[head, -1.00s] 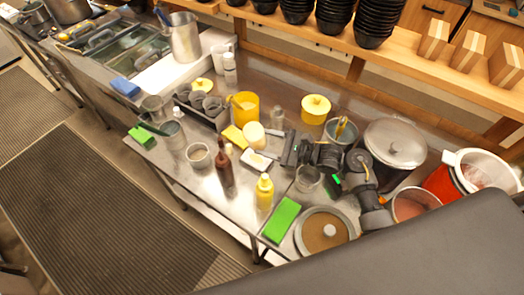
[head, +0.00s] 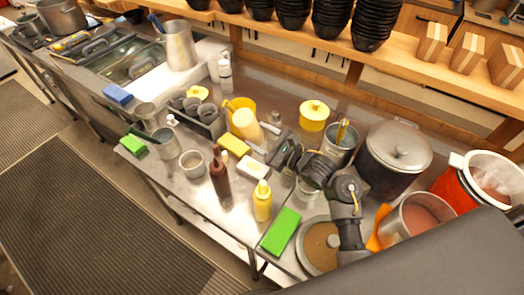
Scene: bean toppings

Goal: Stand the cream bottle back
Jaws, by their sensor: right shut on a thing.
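The cream bottle (head: 246,124) is pale yellow and leans in front of the yellow container (head: 236,105), its body tilted to the upper left. My right gripper (head: 267,134) comes from the right and is shut on the bottle's right side. The fingertips are small and dark here, so the exact contact is hard to see. I cannot tell whether the bottle's lower end touches the table. My left gripper is not in view.
Close by are a yellow sponge (head: 235,146), a white dish (head: 252,168), a brown bottle (head: 219,180) and a yellow bottle (head: 262,200). Bare steel shows at the table's front left (head: 190,195).

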